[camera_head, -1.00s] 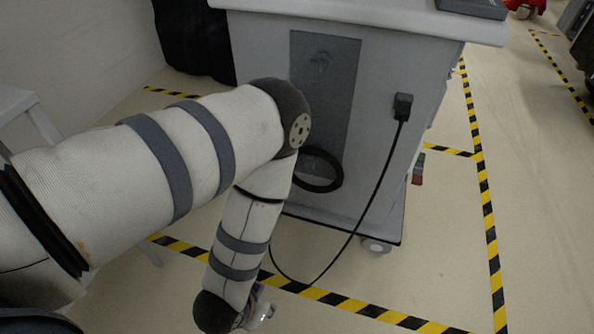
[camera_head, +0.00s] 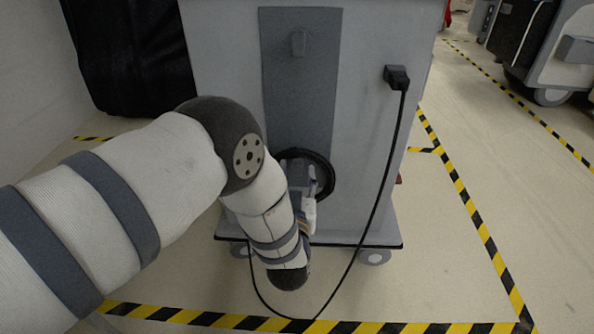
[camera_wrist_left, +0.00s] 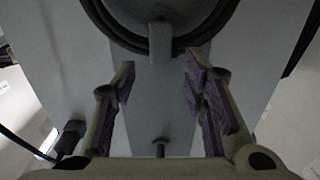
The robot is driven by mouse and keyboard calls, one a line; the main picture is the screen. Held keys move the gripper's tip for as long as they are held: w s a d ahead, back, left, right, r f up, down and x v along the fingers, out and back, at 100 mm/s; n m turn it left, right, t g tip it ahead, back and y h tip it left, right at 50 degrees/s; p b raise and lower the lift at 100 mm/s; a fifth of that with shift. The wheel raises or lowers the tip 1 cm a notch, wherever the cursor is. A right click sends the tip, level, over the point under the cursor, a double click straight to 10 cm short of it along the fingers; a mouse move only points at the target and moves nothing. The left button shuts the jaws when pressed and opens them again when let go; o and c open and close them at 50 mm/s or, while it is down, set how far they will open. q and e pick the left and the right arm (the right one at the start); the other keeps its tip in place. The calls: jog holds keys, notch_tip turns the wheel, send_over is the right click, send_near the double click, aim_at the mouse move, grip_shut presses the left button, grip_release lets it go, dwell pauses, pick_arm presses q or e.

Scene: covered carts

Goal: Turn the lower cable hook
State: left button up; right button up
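The grey cart's dark panel (camera_head: 298,85) carries a small upper hook (camera_head: 298,42). A black coiled cable (camera_head: 328,178) hangs lower on the panel. The lower cable hook is hidden behind my arm and gripper in the head view. In the wrist view the lower hook (camera_wrist_left: 160,42) is a grey upright piece at the top middle, with the coil (camera_wrist_left: 128,38) around it. The upper hook (camera_wrist_left: 160,147) shows at the bottom there. My left gripper (camera_wrist_left: 158,80) is open, its purple-padded fingers apart on either side of the panel's middle, facing the lower hook. I cannot tell the remaining distance.
A black plug (camera_head: 397,77) sits in the cart's side, and its cable (camera_head: 378,200) hangs to the floor at the right of my arm. Yellow-black floor tape (camera_head: 250,323) runs in front. A dark covered cart (camera_head: 130,55) stands behind left.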

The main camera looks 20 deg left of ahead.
aim_at(297, 164)
pick_arm(q)
jog(key=b+x, duration=0.1)
jog(key=x, duration=0.2)
jog(key=shift+w+a, duration=0.1)
jog(key=shift+w, duration=0.25)
grip_shut()
